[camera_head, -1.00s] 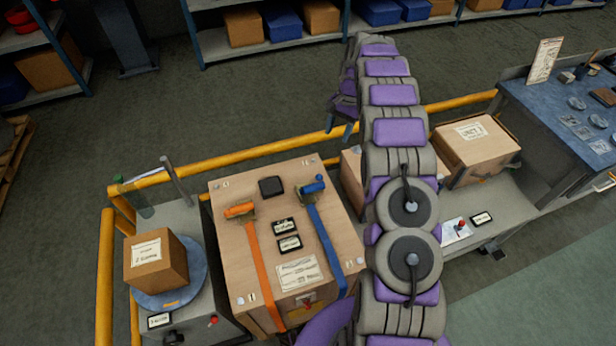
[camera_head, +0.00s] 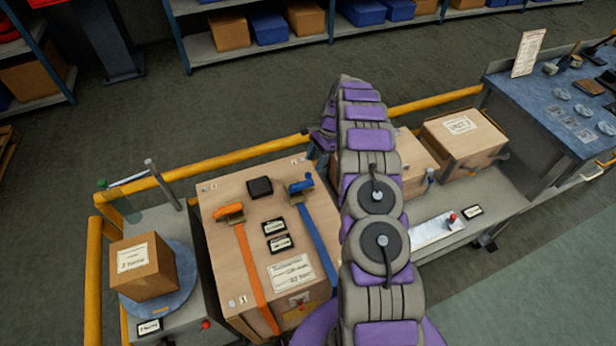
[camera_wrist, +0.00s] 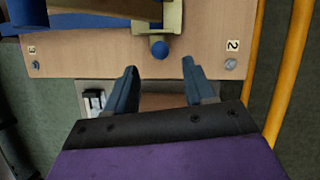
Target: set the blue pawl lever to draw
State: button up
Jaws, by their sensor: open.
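The blue ratchet (camera_head: 300,185) sits on top of the large wooden crate (camera_head: 215,195), at the upper end of the blue strap (camera_head: 318,235). In the wrist view a blue ball knob (camera_wrist: 160,49) shows on a pale beige metal ratchet part (camera_wrist: 171,17), with blue parts (camera_wrist: 70,18) to its left. The pawl lever's setting cannot be read. My gripper (camera_wrist: 160,82) is open and empty, its two dark fingers pointing towards the knob, one on each side and apart from it. In the head view the gripper is mostly hidden by my arm, just beyond the blue ratchet.
An orange ratchet (camera_head: 229,211) with an orange strap (camera_head: 252,265) lies left on the crate. Black labels (camera_head: 277,243) and a black block (camera_head: 260,187) sit between. A yellow rail (camera_head: 225,163) runs behind the crate. A smaller box (camera_head: 143,268) stands left on a turntable.

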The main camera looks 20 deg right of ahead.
aim_at(309, 173)
jog(key=b+x, duration=0.1)
jog(key=x, duration=0.7)
jog(key=shift+r, duration=0.1)
grip_shut()
dwell(0.5)
